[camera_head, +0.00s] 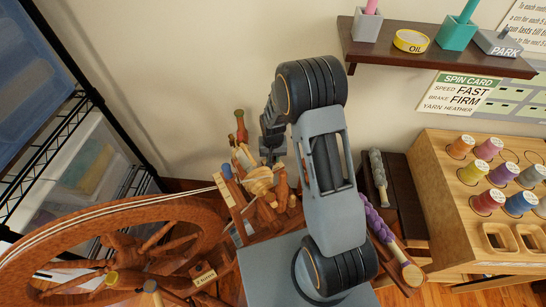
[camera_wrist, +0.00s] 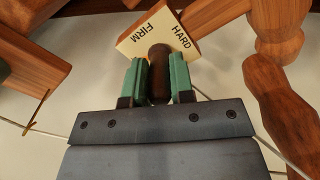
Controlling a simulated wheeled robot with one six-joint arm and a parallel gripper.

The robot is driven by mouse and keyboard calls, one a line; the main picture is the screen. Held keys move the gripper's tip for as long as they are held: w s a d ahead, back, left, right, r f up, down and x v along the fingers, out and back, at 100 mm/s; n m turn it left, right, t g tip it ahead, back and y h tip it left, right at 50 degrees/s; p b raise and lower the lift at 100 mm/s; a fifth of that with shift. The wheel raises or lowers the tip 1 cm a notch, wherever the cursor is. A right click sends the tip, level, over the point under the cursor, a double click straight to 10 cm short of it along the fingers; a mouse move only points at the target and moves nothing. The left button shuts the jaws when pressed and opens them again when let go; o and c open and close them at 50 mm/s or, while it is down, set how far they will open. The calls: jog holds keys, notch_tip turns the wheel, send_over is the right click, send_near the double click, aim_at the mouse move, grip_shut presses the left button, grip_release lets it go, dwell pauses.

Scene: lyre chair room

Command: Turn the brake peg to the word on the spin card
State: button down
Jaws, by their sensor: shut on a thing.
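The brake peg (camera_wrist: 159,62) is a dark, rounded wooden peg in the wrist view. It stands in front of a cream plate (camera_wrist: 180,38) lettered FIRM on the left and HARD on the right. My gripper (camera_wrist: 160,82) has its green fingers shut on the peg, one on each side. Any pointer mark on the peg is hidden, so I cannot tell which word it points to. In the head view my gripper (camera_head: 270,155) is over the spinning wheel's upper wooden parts (camera_head: 283,200). The spin card (camera_head: 468,95) on the wall reads SPEED FAST, BRAKE FIRM, YARN HEATHER.
The large drive wheel (camera_head: 95,225) fills the lower left, with drive cords (camera_head: 150,203) running to the upper parts. A wire rack (camera_head: 75,120) stands at left. A dark shelf (camera_head: 440,55) and a spool stand (camera_head: 450,185) are at right.

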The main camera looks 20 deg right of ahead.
dwell(0.4)
jog(key=c, duration=1)
grip_release()
jog(key=shift+r, duration=0.1)
notch_tip(320, 180, up, 14)
jog(key=p, duration=0.2)
jog(key=shift+f, duration=0.25)
